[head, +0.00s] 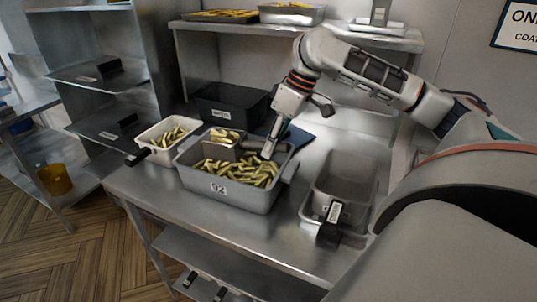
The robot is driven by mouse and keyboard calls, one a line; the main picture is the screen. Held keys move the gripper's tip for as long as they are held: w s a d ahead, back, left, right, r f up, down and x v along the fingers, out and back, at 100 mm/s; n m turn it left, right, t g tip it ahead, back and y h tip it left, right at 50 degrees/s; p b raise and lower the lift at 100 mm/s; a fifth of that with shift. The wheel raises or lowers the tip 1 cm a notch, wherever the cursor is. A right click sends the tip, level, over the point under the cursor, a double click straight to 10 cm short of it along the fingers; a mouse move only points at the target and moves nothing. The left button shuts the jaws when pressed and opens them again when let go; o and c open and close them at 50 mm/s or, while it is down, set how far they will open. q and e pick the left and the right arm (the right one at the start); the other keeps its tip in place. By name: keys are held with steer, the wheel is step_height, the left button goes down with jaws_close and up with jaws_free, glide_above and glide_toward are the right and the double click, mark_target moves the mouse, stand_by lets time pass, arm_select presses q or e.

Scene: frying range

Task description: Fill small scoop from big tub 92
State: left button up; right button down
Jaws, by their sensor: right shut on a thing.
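The big tub 92 (230,192) is a grey rectangular tub with a "92" label on its front, standing on the steel table and holding many yellow-green fry-shaped pieces. A small metal scoop (221,152) sits in the tub's back left part, with some pieces (225,134) showing in it. My right gripper (267,149) reaches down over the tub's back right side. It is shut on the scoop's handle, which is mostly hidden by the fingers. The scoop's underside is hidden by the pieces. My left gripper is not in view.
A white tub (193,124) of similar pieces with a black handle (138,157) stands left of tub 92. A black bin (232,107) is behind. Grey pans (345,172) with a labelled black handle stand right. Bare tabletop (283,222) lies between. A shelf (300,31) overhangs the back.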

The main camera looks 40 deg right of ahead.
mark_target(286, 144)
steer(key=shift+s+d, duration=0.15)
steer(key=shift+s, duration=0.05)
steer(key=shift+s+d+r+b, duration=0.1)
steer(key=shift+s+b, duration=0.1)
steer(key=shift+b, duration=0.25)
steer(key=shift+s+d+r+t+b, duration=0.15)
steer(key=shift+s+t+b, duration=0.2)
steer(key=shift+b, duration=0.15)
steer(key=shift+s+d+r+y+b, duration=0.3)
steer(key=shift+s+b, duration=0.25)
steer(key=shift+b, duration=0.35)
steer(key=shift+s+r+t+b, duration=0.1)
steer(key=shift+s+t+b, duration=0.25)
steer(key=shift+b, duration=0.15)
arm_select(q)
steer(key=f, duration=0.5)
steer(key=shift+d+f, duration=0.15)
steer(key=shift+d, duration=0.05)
arm_select(e)
steer(key=shift+r, duration=0.15)
